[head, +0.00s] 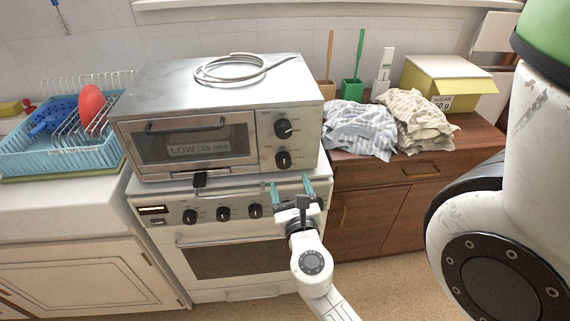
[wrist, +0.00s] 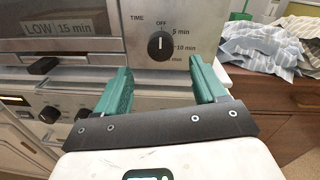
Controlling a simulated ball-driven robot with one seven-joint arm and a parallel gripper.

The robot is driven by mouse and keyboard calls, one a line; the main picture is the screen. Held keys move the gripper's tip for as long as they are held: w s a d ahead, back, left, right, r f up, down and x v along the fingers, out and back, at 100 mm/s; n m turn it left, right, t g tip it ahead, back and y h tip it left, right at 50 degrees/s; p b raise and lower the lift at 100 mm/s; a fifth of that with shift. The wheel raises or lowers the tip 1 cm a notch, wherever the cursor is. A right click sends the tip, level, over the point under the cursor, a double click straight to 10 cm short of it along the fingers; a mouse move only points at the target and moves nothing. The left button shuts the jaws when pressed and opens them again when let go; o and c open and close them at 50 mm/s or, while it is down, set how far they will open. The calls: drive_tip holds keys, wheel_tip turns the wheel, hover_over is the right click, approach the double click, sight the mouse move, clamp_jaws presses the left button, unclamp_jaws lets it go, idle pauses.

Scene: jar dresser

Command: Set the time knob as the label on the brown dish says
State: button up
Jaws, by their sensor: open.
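The toaster oven (head: 218,105) stands on the stove, with two black knobs on its right panel. The lower one is the time knob (head: 283,160); in the wrist view (wrist: 161,45) it sits under "TIME" and "OFF". Its white mark appears to point up to OFF. Marks for 5 and 10 min show to its right; a lower mark is partly hidden. A label (head: 198,148) reading "LOW | 15 min" shows through the oven's window; the dish itself is hard to make out. My gripper (head: 290,186) is open and empty, its teal fingers just below and in front of the time knob.
The upper knob (head: 283,128) is close above the time knob. The stove's knobs (head: 223,212) lie below, and a black tab (head: 200,180) sticks out under the oven door. Crumpled cloths (head: 357,130) lie on the wooden dresser at right. A coiled cable (head: 232,69) lies on top.

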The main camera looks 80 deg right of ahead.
sight(284, 164)
drive_tip(key=p+x, duration=0.1)
drive_tip(key=x, duration=0.7)
drive_tip(key=shift+c, duration=0.5)
drive_tip(key=c, duration=1)
drive_tip(key=shift+o, duration=0.2)
